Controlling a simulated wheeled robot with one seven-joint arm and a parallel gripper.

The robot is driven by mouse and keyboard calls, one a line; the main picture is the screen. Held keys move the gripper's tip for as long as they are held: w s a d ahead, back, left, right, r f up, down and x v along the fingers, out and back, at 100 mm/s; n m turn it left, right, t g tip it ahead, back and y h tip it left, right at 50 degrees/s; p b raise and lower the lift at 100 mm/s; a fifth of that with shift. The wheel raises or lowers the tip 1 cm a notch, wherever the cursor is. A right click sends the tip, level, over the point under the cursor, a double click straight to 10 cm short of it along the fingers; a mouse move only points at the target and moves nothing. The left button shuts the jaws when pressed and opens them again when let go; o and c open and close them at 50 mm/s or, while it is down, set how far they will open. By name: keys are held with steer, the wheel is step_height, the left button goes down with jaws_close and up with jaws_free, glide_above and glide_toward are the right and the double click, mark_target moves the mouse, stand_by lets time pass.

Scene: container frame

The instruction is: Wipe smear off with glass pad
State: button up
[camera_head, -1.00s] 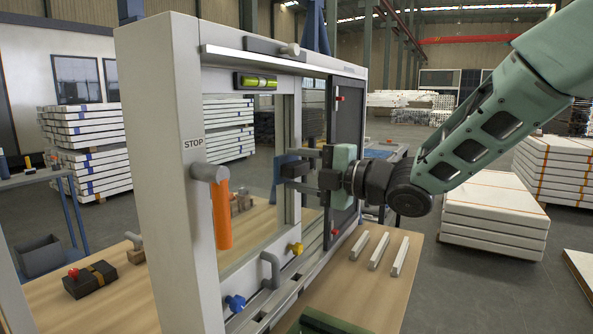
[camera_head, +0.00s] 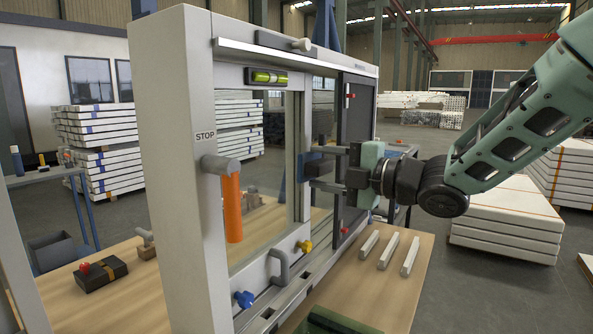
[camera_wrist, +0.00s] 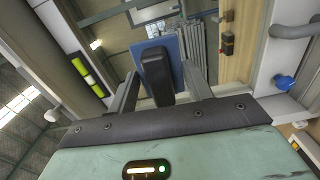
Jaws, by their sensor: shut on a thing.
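My gripper (camera_head: 318,164) is at the right part of the upright grey window frame (camera_head: 172,190). It is shut on the glass pad, a blue flat pad (camera_wrist: 182,52) with a dark block handle (camera_wrist: 156,72), which sits between the two fingers in the wrist view. In the head view the blue pad (camera_head: 306,172) shows partly behind the fingers, close to the frame's middle upright. I cannot tell whether it touches the glass pane (camera_head: 262,190). No smear can be made out on the glass.
An orange handle (camera_head: 232,208) sticks out from the frame's left post. A yellow knob (camera_head: 304,247), a blue knob (camera_head: 243,299) and a grey pull handle (camera_head: 279,267) sit on the lower rail. Several pale bars (camera_head: 389,252) lie on the wooden table (camera_head: 350,290).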

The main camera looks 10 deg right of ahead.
mark_target(259, 194)
steer(key=shift+a, duration=0.1)
steer(key=shift+s+a+f+m+p, duration=0.15)
steer(key=shift+a+m+p, duration=0.15)
steer(key=shift+p, duration=0.3)
steer(key=s+a+f+m+p, duration=0.5)
steer(key=f+m+p, duration=0.1)
steer(key=m+p, duration=0.25)
steer(key=shift+p+x, duration=0.9)
steer(key=shift+x, duration=2)
steer(key=shift+b+x, duration=0.3)
steer(key=shift+x, duration=0.7)
steer(key=shift+w+d+b, duration=0.6)
steer(key=shift+w+d, duration=0.75)
steer(key=shift+w, duration=0.15)
steer(key=shift+a+f, duration=0.1)
